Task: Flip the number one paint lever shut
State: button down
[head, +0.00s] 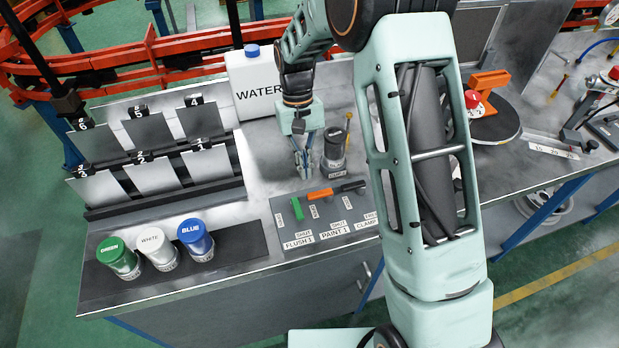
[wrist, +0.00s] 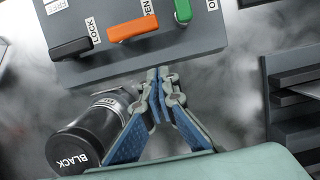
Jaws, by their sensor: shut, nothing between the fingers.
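The lever panel (head: 281,216) lies on the bench, with labels reading FLUSH 1, PAINT 1 and CLAMP along its front. The orange lever (head: 320,193), in line with the PAINT 1 label, lies sideways; it also shows in the wrist view (wrist: 133,28). The green lever (head: 297,208) on its left points toward the bench front. The black lever (head: 349,187) on its right lies sideways. My gripper (head: 304,176) is shut and empty just behind the panel's back edge, apart from the levers. Its closed fingertips (wrist: 164,77) show below the panel in the wrist view.
A black-labelled bottle (wrist: 75,147) stands close beside my fingers; it also shows in the head view (head: 334,155). A white WATER container (head: 257,87) is behind. Green (head: 119,259), white (head: 157,248) and blue (head: 195,239) bottles stand front left, before the card rack (head: 150,205).

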aim_at(311, 198)
jog(key=s, duration=0.3)
jog(key=shift+d+r, duration=0.15)
jog(key=shift+d, duration=0.25)
jog(key=shift+s+d+p, duration=0.1)
jog(key=shift+s+p, duration=0.2)
jog(key=shift+s, duration=0.1)
jog(key=shift+s+n, duration=0.35)
jog(key=shift+n, duration=0.45)
jog(key=shift+s+n+h, duration=0.4)
jog(key=shift+n, duration=0.5)
jog(key=s+n, duration=0.1)
jog(key=n, duration=0.1)
jog(key=s+n+t, duration=0.1)
jog(key=n, duration=0.1)
jog(key=shift+n+h, duration=0.3)
jog(key=n, duration=0.1)
jog(key=s+n, duration=0.1)
jog(key=n, duration=0.1)
jog(key=d+n+t, duration=0.1)
jog(key=shift+s+h, duration=0.3)
jog(key=n, duration=0.1)
jog(key=d+n, duration=0.1)
jog(key=n, duration=0.1)
jog(key=shift+s+n+t, duration=0.3)
jog(key=shift+s+t, duration=0.1)
jog(key=shift+w, duration=0.15)
